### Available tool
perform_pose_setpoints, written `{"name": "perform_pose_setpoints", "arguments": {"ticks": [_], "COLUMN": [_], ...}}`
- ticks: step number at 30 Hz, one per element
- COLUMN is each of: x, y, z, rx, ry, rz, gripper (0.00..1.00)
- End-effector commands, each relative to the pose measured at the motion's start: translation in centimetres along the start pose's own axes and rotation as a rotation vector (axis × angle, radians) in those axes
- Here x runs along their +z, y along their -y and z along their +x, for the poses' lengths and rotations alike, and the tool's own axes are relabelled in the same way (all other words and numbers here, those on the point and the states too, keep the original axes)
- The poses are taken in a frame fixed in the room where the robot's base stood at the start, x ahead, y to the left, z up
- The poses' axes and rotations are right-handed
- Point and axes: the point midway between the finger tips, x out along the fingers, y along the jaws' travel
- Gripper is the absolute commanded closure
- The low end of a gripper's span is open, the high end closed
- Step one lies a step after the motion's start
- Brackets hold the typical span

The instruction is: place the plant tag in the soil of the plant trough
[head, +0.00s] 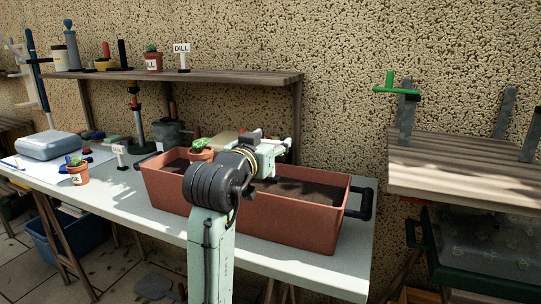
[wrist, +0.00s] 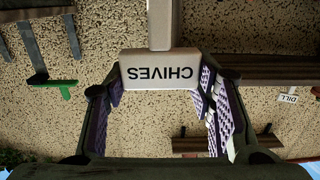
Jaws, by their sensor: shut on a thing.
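The plant trough (head: 300,215) is a long terracotta-coloured box on the bench, with dark soil (head: 305,190) showing at its right part. My gripper (head: 278,145) is over the trough in the head view, and my arm hides its middle. In the wrist view my gripper (wrist: 160,100) is shut on a pale plant tag (wrist: 160,84) marked CHIVES. The wrist picture is upside down, so the tag's stake (wrist: 160,22) points downward, clear of the fingers. The stake's tip is out of view.
A small potted plant (head: 202,152) shows at the trough's left part; I cannot tell whether it stands inside. A shelf (head: 190,76) behind holds a pot and a DILL tag (head: 181,50). A white tag (head: 120,151) and another pot (head: 78,172) stand left. Black handles (head: 360,203) end the trough.

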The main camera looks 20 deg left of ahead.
Motion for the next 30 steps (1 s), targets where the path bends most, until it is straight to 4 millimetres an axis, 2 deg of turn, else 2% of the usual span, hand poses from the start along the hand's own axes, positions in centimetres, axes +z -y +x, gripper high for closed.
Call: {"name": "perform_pose_setpoints", "arguments": {"ticks": [3,6,19,20,28,30], "x": [2.1,3.1,4.0,3.9,3.9,3.9], "y": [0.0,0.0,-0.1,-0.1,-0.1,-0.1], "z": [0.2,0.2,0.3,0.3,0.3,0.3], "rx": [0.000,0.000,0.001,0.001,0.001,0.001], "ry": [0.005,0.003,0.001,0.001,0.002,0.002], "rz": [-0.003,-0.002,0.000,0.000,0.000,0.000], "gripper": [0.77,0.77,0.77,0.50,0.32,0.30]}}
